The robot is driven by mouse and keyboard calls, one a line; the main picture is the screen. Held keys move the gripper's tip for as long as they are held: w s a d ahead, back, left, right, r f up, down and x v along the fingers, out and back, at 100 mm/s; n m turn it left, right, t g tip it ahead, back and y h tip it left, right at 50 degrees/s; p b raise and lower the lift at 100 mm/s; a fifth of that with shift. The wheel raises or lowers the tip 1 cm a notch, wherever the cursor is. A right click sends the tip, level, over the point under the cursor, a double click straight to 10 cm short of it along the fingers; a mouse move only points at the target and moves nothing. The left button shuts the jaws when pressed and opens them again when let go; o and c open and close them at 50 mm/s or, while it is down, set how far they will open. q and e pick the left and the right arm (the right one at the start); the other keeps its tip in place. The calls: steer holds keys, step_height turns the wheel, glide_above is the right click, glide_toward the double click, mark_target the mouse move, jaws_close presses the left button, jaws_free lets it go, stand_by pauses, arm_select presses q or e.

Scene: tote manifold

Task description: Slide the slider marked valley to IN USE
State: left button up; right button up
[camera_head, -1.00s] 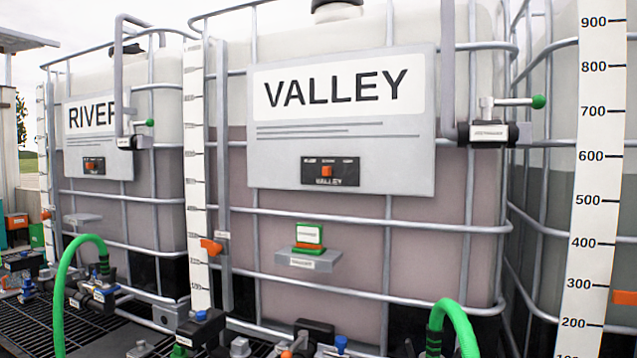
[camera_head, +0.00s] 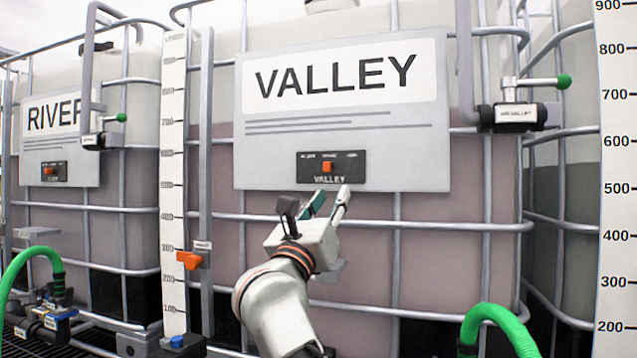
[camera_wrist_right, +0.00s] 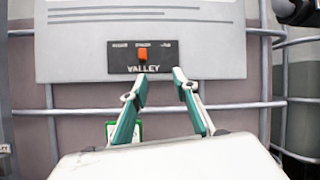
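The slider marked valley is a small orange knob (camera_head: 328,167) on a black panel (camera_head: 348,168) low on the VALLEY sign. The knob also shows in the right wrist view (camera_wrist_right: 142,54). It sits near the middle of the panel, below the middle of three small labels that are too blurred to read surely. My right gripper (camera_head: 332,191) comes up from below, its fingertips close to the panel's lower edge. In the right wrist view the gripper (camera_wrist_right: 159,75) is open and empty, its fingertips apart, below and right of the knob. My left gripper is out of view.
The sign (camera_head: 410,170) hangs on a caged tote with metal bars (camera_head: 450,226). A valve with a green-tipped handle (camera_head: 516,115) juts out at the right. A gauge with an orange marker (camera_head: 190,260) stands left. A green hose (camera_head: 500,322) rises lower right.

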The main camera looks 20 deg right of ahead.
mark_target(326, 168)
steer(key=w+r, duration=0.2)
steer(key=w+d+r+y, duration=0.1)
steer(key=w+r, duration=0.1)
steer(key=w, duration=0.1)
steer(key=w+r+m+y, duration=0.1)
steer(key=w+r, duration=0.1)
steer(key=shift+w+d+b, duration=0.15)
steer(key=shift+b, duration=0.2)
steer(key=shift+c, duration=0.3)
jaws_close()
